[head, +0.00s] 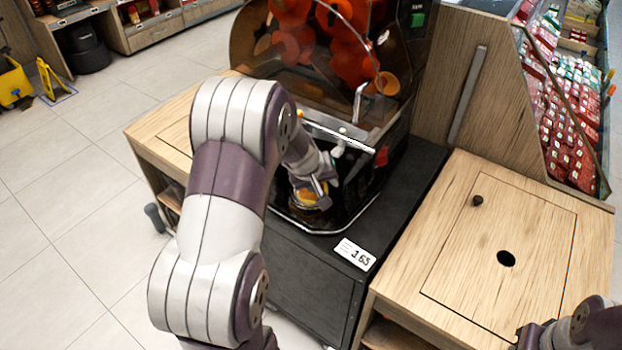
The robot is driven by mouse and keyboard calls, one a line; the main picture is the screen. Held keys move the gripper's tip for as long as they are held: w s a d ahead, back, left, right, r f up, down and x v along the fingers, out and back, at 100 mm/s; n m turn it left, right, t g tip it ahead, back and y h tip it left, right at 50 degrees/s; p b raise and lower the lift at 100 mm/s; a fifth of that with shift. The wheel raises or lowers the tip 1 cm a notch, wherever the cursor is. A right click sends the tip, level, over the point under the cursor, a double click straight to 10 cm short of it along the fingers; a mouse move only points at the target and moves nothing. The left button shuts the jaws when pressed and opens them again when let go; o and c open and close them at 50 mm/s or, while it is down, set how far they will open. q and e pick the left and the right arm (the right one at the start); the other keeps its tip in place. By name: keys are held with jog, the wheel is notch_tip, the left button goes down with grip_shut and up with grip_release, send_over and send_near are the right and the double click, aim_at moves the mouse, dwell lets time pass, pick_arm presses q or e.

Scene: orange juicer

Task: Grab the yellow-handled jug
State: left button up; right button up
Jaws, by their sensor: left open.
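My left arm reaches in from the left to the front of the orange juicer (350,60). My left gripper (322,187) is open, just above and against a small yellow-orange part (306,199) at the juicer's front tray. This part looks like the jug with the yellow handle, but the arm and gripper hide most of it. I cannot tell whether the fingers stand around the handle or touch it. Part of my right arm shows at the bottom right corner; the state of its gripper cannot be made out.
The juicer stands on a black cabinet (400,190) with a price sign (355,254) on its front edge. A wooden counter (500,250) with a dark hole is at the right. Red packs (570,130) fill a shelf behind it. Open tiled floor (70,210) lies at the left.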

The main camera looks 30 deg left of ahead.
pick_arm(q)
jog(key=shift+s+r, duration=0.1)
jog(key=shift+c, duration=0.8)
grip_shut()
jog(key=shift+r, duration=0.1)
dwell(0.3)
